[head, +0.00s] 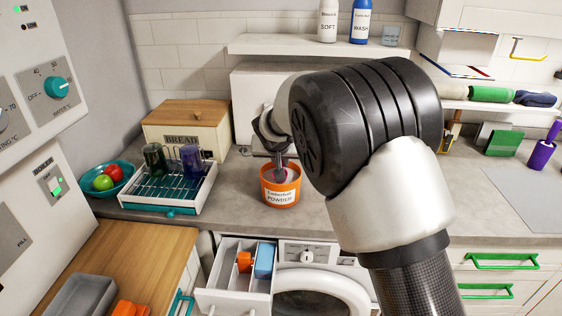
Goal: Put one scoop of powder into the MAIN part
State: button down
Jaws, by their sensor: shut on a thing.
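The orange tub labelled POWDER (281,196) stands on the counter with its top open. My gripper (280,163) points down into the tub's mouth from above. It is shut on what looks like the scoop, which is mostly hidden by the fingers and the tub's rim. Whether powder is in it cannot be seen. The washer's detergent drawer (232,299) is pulled out below the counter. An orange piece (244,262) and a blue piece (264,261) show in the drawer. No MAIN marking is readable.
A dish rack (168,190) with two cups and a bread box (186,130) stand left of the tub. A fruit bowl (108,181) is farther left. A shelf (300,45) holds SOFT (327,20) and WASH (361,22) bottles. My arm hides the middle counter.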

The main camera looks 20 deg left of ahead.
jog(key=shift+r, duration=0.1)
dwell(0.5)
notch_tip(320, 180, up, 9)
jog(key=p, duration=0.4)
dwell(0.6)
dwell(0.5)
